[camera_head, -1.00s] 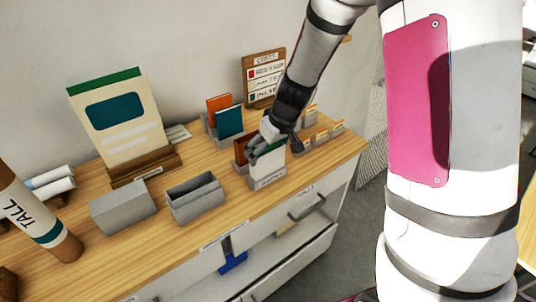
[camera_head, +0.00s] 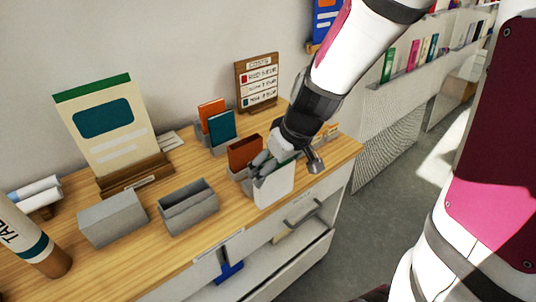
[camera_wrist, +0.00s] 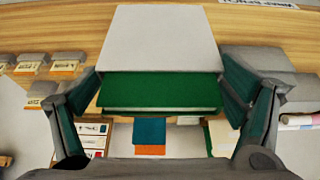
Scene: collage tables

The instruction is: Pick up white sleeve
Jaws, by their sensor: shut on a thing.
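The white sleeve (camera_head: 274,187) is a flat, upright pocket with a green-edged item inside its top. It hangs at the table's front edge in the head view. In the wrist view the pale sleeve (camera_wrist: 165,45) fills the upper middle, with the green edge (camera_wrist: 160,92) nearest the camera. My gripper (camera_head: 285,163) comes from above and is shut on the sleeve; in the wrist view its fingers (camera_wrist: 160,86) stand on either side of it. The head view does not clearly show the gap beneath the sleeve.
A brown-red card (camera_head: 244,152) stands in a grey holder just behind the sleeve. Orange (camera_head: 211,110) and teal (camera_head: 222,126) cards stand farther back, by a price board (camera_head: 258,84). Two grey boxes, one of them this open box (camera_head: 188,207), sit left. An open drawer (camera_head: 285,262) lies below.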

